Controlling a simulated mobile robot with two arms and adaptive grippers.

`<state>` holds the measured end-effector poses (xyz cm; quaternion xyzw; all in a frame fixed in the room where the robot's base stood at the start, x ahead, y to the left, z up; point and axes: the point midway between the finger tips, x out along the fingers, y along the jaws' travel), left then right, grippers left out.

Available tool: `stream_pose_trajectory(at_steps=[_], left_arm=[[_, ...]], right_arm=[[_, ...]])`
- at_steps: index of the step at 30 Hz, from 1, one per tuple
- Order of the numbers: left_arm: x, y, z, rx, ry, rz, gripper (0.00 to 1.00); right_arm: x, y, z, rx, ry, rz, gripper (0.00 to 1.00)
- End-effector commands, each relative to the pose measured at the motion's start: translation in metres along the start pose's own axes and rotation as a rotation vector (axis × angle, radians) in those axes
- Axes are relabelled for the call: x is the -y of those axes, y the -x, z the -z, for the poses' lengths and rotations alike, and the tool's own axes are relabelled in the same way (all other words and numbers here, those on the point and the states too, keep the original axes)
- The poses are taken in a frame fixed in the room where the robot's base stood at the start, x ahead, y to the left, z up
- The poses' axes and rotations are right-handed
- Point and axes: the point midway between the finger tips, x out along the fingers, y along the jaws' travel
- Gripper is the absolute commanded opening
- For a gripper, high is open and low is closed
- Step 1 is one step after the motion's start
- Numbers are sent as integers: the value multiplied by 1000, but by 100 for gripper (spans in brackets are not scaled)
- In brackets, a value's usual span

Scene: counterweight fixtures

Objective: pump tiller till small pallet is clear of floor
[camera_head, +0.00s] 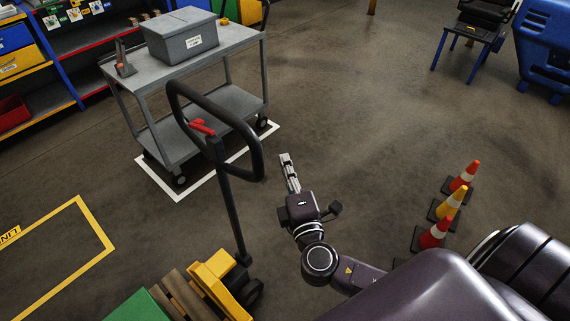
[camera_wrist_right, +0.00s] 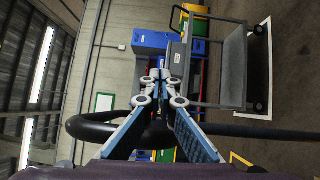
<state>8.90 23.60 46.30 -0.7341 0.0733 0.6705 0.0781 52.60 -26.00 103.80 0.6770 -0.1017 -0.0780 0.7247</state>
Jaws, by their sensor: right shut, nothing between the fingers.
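The tiller (camera_head: 229,200) of the pallet jack stands upright with a black loop handle (camera_head: 262,150) and a red lever (camera_head: 202,127). The jack's yellow body (camera_head: 222,275) is at the bottom. A wooden pallet (camera_head: 177,297) with a green load (camera_head: 137,308) shows partly beside it; its gap to the floor cannot be seen. My right gripper (camera_head: 286,158) is shut and empty, just right of the loop and apart from it. In the right wrist view the gripper (camera_wrist_right: 160,76) points past the black loop (camera_wrist_right: 90,127). My left gripper is not in view.
A grey cart (camera_head: 232,44) carrying a grey box (camera_head: 181,36) stands behind the tiller. Several traffic cones (camera_head: 452,204) stand to the right. Shelves (camera_head: 72,42) are at the upper left. The middle floor is clear.

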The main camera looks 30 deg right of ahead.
Motion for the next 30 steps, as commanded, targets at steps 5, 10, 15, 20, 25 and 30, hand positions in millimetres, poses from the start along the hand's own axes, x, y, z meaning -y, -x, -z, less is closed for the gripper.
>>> stream_pose_trajectory(at_steps=[5,10,15,20,25,30], left_arm=[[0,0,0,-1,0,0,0],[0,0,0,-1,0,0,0],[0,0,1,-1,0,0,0],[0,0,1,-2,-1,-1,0],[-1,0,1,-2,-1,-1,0],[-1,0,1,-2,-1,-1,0]], right_arm=[[0,-3,-5,1,-5,4,0],[0,-15,-23,1,-29,20,0],[2,-22,-33,0,-45,32,0],[3,-30,-44,0,-61,42,0],[4,-39,-57,0,-79,54,0],[7,-49,-72,1,-101,69,0]])
